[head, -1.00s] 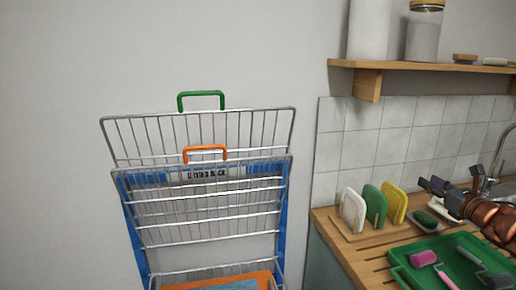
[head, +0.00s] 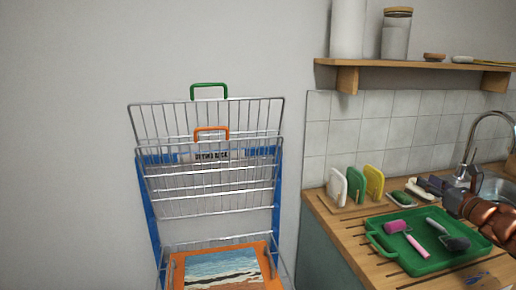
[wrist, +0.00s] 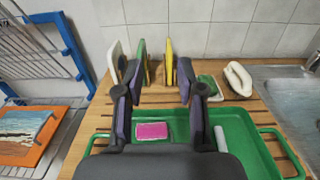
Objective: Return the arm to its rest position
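My gripper (head: 432,186) is at the right edge of the head view, above the wooden counter and behind the green tray. Part of my copper-coloured arm is cut off by the picture edge. In the wrist view my gripper (wrist: 158,76) has its two dark fingers spread apart with nothing held between them. The fingers hang over the tray, pointing toward the upright white, green and yellow boards.
A green tray (head: 385,250) with rollers lies on the counter (head: 330,215). A blue-and-wire drying rack (head: 150,215) holds an orange-framed seascape (head: 222,268). A sink (head: 496,188) is at right. A shelf (head: 410,71) with jars hangs above.

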